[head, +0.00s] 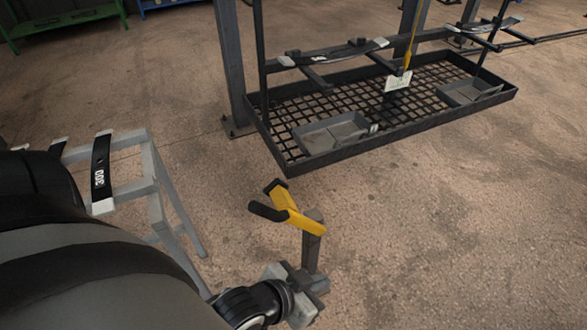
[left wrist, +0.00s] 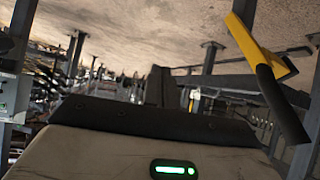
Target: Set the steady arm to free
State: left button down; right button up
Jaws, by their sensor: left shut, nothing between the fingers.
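The steady arm (head: 296,214) is yellow with two black ends pointing left, low in the middle of the head view. In the left wrist view it (left wrist: 252,45) shows at the upper right, with one black grip (left wrist: 281,103) slanting down. My left gripper (head: 312,245) comes from below in the head view and overlaps the arm's right end there. Its fingers (left wrist: 158,88) are shut and empty in the left wrist view, with a gap between them and the yellow arm. The arm's mount is mostly hidden; I cannot tell its setting. My right gripper is out of view.
A black mesh tray rack (head: 400,145) with grey bins stands beyond, with a leaf spring (head: 332,53) above it. A grey stand (head: 160,195) holds a black strip marked 300 (head: 100,170) at left. The floor right of the steady arm is clear.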

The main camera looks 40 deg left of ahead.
aim_at(288, 212)
jog(key=z, duration=0.65)
jog(key=i, duration=0.6)
jog(key=u, duration=2.2)
